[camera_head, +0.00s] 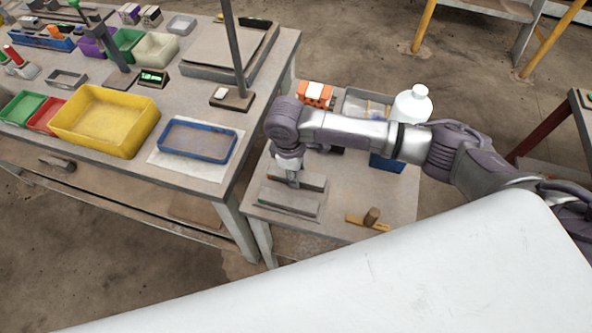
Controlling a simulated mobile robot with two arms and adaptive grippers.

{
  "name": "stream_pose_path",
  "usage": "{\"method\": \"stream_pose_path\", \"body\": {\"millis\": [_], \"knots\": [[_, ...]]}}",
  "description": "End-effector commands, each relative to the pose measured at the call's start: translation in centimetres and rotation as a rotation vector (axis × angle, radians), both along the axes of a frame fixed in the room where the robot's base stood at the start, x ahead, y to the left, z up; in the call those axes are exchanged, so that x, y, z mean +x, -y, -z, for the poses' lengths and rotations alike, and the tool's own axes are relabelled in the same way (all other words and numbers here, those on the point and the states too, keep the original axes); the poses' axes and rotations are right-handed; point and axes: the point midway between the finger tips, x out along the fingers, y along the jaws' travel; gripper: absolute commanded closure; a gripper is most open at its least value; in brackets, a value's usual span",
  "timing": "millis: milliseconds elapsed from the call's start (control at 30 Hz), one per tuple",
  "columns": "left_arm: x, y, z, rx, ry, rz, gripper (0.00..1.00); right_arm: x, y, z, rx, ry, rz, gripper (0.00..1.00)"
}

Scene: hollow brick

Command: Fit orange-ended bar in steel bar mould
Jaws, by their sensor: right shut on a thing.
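My right gripper (292,181) points down over the small side table, right of the big workbench. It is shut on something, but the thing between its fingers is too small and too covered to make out. Just under and beside the fingertips lies a grey steel block (312,183). A second long, low grey steel piece (289,204) lies in front of it, nearer the table's front edge. I cannot tell which of the two is the bar mould. No orange bar end shows clearly at the gripper. My left gripper is out of view.
The side table (345,205) also holds an orange-and-white item (316,95), a clear bin (365,103), a white bottle (412,106) and a wooden-handled tool (370,217). A blue-rimmed tray (197,140) and a yellow bin (104,120) stand on the workbench. A white surface fills the foreground.

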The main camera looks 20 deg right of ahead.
Motion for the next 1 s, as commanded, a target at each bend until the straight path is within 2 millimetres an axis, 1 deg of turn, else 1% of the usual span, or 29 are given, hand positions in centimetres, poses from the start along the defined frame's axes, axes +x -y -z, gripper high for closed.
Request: {"method": "stream_pose_path", "body": {"millis": [167, 200, 267, 300, 367, 633, 733, 867, 1000], "knots": [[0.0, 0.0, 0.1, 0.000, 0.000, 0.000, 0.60, 0.0, 0.0, 0.3, 0.000, 0.000, 0.000, 1.00], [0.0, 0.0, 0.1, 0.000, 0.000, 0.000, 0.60, 0.0, 0.0, 0.3, 0.000, 0.001, 0.000, 0.60], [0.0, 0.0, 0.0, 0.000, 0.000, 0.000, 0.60, 0.0, 0.0, 0.3, 0.000, 0.001, 0.000, 0.50], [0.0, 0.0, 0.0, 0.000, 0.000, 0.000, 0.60, 0.0, 0.0, 0.3, 0.000, 0.001, 0.000, 0.43], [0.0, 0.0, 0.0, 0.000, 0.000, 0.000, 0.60, 0.0, 0.0, 0.3, 0.000, 0.001, 0.000, 0.34], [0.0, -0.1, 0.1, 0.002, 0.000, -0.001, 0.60, 0.0, 0.0, 0.3, -0.001, -0.001, 0.000, 0.34], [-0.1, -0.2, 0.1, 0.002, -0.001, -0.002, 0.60, 0.0, -0.1, -0.1, 0.001, 0.001, 0.000, 0.34], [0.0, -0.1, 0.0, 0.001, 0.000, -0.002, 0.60, 0.2, -0.3, -1.9, 0.002, 0.004, 0.000, 0.34], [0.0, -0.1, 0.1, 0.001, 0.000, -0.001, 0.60, 0.2, -0.5, -4.8, 0.002, 0.004, -0.001, 0.34]]}}
